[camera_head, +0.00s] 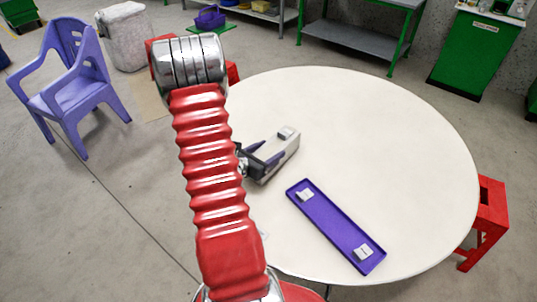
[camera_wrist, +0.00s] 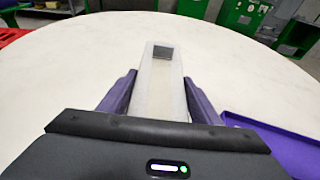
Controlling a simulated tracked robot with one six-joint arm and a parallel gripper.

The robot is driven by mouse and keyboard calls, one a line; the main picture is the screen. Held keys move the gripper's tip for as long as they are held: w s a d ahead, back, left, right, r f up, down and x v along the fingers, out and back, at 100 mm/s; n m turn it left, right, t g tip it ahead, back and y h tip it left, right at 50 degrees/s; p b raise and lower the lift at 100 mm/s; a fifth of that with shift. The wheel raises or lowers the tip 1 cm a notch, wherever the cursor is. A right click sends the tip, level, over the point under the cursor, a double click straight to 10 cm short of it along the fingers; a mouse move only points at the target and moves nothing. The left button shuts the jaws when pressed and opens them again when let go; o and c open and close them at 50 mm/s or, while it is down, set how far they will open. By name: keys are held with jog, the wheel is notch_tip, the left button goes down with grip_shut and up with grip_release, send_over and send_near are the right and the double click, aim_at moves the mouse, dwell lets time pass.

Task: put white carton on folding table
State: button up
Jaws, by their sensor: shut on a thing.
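A white carton (camera_head: 284,147), long and with a dark square mark on its far end, lies lengthwise in my gripper (camera_head: 262,160). In the wrist view the carton (camera_wrist: 162,72) sits between the two purple fingers of my gripper (camera_wrist: 158,100), which are shut on its sides. The near end of the carton is hidden by the gripper body. The round white folding table (camera_head: 390,130) is under the carton. I cannot tell whether the carton touches the tabletop or is a little above it.
A purple tray (camera_head: 325,222) with two small white pieces lies on the table, right of my gripper. Red stools show at the table's right edge (camera_head: 488,215) and behind my arm. A purple chair (camera_head: 75,85) stands left. The table's far and right parts are clear.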

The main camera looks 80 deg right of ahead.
jog(key=shift+f, duration=0.25)
jog(key=o, duration=1.8)
jog(key=shift+f, duration=0.15)
jog(key=shift+o, duration=0.2)
jog(key=shift+w+a+r, duration=0.2)
jog(key=shift+a, duration=0.1)
jog(key=v, duration=1.1)
jog(key=shift+a, duration=0.15)
jog(key=shift+s, duration=0.1)
